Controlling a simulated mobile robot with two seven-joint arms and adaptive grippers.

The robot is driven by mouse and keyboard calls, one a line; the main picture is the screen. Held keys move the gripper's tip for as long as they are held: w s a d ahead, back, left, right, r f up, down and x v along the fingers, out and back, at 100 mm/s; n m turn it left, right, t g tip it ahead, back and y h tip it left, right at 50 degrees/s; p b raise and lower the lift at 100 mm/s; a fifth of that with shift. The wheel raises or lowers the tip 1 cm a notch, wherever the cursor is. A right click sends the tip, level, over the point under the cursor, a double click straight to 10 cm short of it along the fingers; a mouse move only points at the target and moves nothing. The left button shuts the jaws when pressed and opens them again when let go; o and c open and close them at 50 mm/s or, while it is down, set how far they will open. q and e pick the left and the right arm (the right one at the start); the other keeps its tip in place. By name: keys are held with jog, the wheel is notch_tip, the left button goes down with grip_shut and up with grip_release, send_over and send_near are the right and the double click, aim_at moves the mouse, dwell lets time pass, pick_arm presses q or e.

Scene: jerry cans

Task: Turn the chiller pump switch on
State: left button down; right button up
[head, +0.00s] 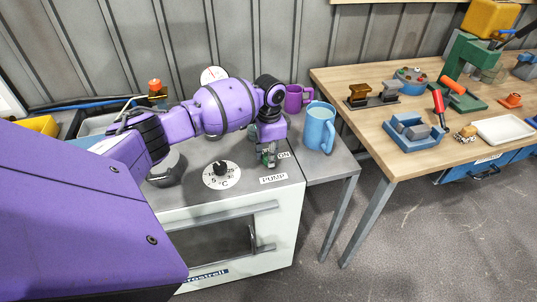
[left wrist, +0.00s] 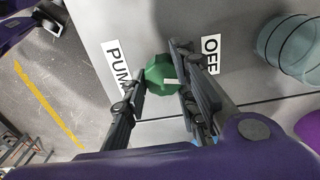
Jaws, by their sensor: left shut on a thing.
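The green pump switch knob (left wrist: 160,74) sits on the grey chiller top between the two fingers of my left gripper (left wrist: 164,84). The gripper is shut on it. A white mark shows on the knob, on its right side in the left wrist view. A PUMP label (left wrist: 118,70) is left of the knob there and an OFF label (left wrist: 211,54) is up and right. In the head view my left gripper (head: 267,158) points down at the chiller top, mostly hiding the knob. My right gripper is not in view.
A temperature dial (head: 221,172) is left of the gripper. A blue mug (head: 319,127) and a purple mug (head: 296,97) stand close by on the right and behind. A wooden bench (head: 400,160) with several tools is further right.

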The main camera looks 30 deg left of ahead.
pick_arm(q)
jog(key=m, duration=0.4)
jog(key=shift+s+d+f, duration=0.15)
jog(key=shift+s+d, duration=0.05)
jog(key=m, duration=0.5)
jog(key=shift+s+a+f, duration=0.15)
jog(key=shift+s+a, duration=0.05)
jog(key=shift+m, duration=0.3)
jog(key=c, duration=1.5)
grip_release()
jog(key=shift+s, duration=0.1)
jog(key=shift+c, duration=0.2)
jog(key=shift+w+r, duration=0.2)
jog(key=shift+r, duration=0.05)
jog(key=shift+r, duration=0.1)
jog(key=shift+a+r, duration=0.1)
jog(key=shift+r, duration=0.2)
notch_tip(320, 180, up, 11)
